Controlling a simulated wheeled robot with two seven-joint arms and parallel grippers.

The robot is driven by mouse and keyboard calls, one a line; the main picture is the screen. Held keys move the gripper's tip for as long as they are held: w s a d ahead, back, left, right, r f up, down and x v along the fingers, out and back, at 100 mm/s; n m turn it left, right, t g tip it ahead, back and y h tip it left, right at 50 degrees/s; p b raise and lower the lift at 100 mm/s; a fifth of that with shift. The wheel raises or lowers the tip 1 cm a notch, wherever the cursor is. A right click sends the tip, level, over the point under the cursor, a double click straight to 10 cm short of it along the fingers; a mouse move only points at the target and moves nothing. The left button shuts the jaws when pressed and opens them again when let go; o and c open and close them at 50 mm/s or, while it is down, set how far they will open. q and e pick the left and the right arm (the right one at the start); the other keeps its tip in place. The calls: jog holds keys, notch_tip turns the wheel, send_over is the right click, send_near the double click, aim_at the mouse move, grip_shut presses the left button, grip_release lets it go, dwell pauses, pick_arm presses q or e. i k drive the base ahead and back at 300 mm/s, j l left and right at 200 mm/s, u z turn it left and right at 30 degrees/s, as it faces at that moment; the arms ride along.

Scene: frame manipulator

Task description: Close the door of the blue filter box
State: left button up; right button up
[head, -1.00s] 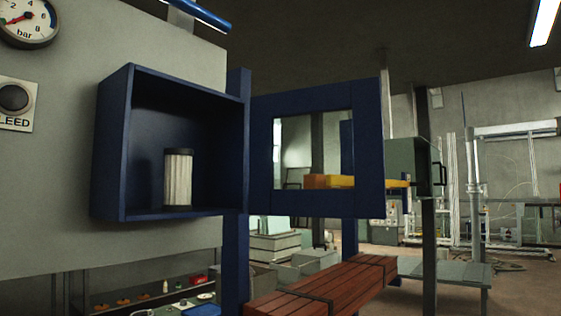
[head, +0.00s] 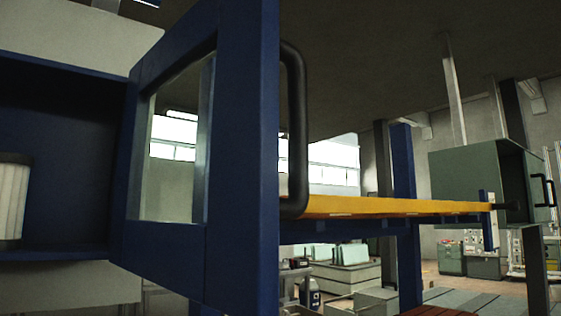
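The blue filter box (head: 68,253) is at the left edge of the head view, close to me and partly out of frame. Its inside is dark blue, and a white pleated filter with a grey cap (head: 13,205) stands in it. The box's blue door (head: 245,150) stands wide open, hinged at the right side of the box, with a window in its frame. A black bar handle (head: 297,130) is on the door's outer face, along its free edge. Neither of my grippers is in view.
A yellow-orange beam or shelf (head: 390,207) runs behind the door to the right. A grey-green cabinet (head: 465,180) with a black handle is at the right. A blue post (head: 405,170) stands between them. Grey boxes (head: 345,277) lie lower behind.

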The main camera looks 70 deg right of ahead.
aim_at(229, 264)
jog(key=k+l, duration=0.1)
jog(key=l, duration=0.2)
jog(key=k+l, duration=0.15)
jog(key=l, duration=0.2)
jog(key=k+l, duration=0.1)
jog(key=l, duration=0.2)
jog(key=k+l, duration=0.1)
jog(key=l, duration=0.25)
